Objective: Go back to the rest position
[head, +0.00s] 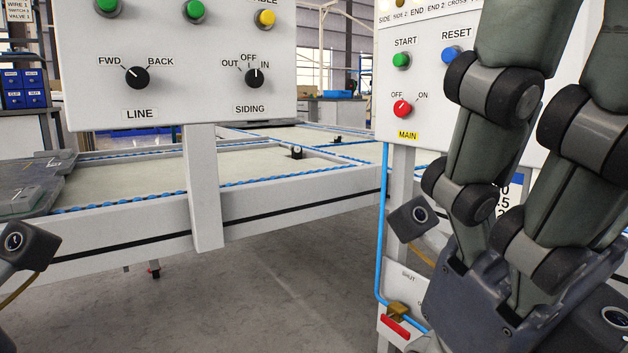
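My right gripper (562,70) is large and close to the camera at the right. Its dark grey-green fingers point up, and their tips are cut off at the top edge, so I cannot tell how far open it is. It is in front of the white MAIN panel (436,95) and hides part of it. Nothing held shows in the visible part. My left gripper is not clearly in view. A dark block (25,246) with a round lens-like face shows at the left edge; I cannot tell what it belongs to.
A white LINE and SIDING control panel (200,105) stands on a post (204,190) at the left. A white-framed table (290,200) with blue edging lies behind it. A red-handled valve (395,325) sits low beside my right gripper. Grey floor (270,300) is clear in the middle.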

